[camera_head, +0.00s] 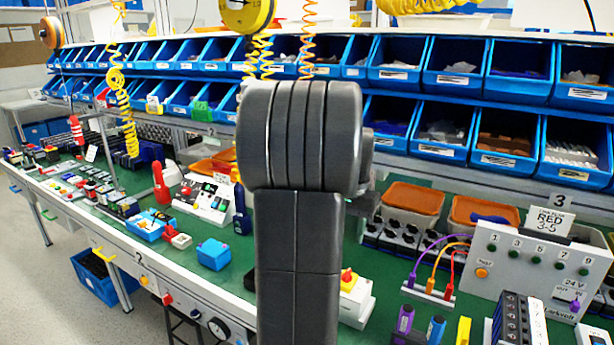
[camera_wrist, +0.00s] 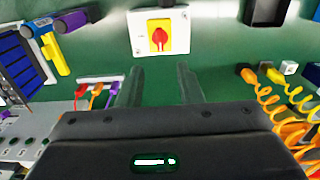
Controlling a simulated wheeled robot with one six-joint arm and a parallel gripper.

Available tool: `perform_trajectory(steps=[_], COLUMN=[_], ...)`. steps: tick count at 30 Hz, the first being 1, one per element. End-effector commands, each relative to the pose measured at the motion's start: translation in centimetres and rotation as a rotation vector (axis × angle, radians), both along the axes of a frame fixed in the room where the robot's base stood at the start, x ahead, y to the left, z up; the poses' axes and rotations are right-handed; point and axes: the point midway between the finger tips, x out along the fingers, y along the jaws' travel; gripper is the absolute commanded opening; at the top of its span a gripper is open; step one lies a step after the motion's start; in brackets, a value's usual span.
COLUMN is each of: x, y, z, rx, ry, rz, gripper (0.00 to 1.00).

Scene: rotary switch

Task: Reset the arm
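The rotary switch (camera_wrist: 158,35) is a white box with a yellow plate and a red knob. It lies on the green bench top, ahead of my fingertips in the wrist view. In the head view the switch (camera_head: 356,300) shows just right of my arm, which hides its left part. My gripper (camera_wrist: 160,76) has its two dark fingers apart with bare green bench seen between them. It holds nothing and is clear of the switch. In the head view my raised arm hides the gripper's fingers.
A grey control panel (camera_head: 535,265) with buttons stands at the right, with coloured cables (camera_head: 436,268) beside it. Purple, blue and yellow items (camera_head: 435,328) lie in front. Blue bins (camera_head: 455,70) line the back. Yellow coiled cable (camera_wrist: 280,105) lies right in the wrist view.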

Motion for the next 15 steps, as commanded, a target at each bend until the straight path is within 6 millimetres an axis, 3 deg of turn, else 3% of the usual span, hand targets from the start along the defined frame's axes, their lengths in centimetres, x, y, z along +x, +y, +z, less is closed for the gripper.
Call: perform_trajectory(steps=[15], x=[-0.1], y=[0.0], z=[-10.4], rx=[0.001], ry=[0.005], rz=[-0.001], gripper=[0.33])
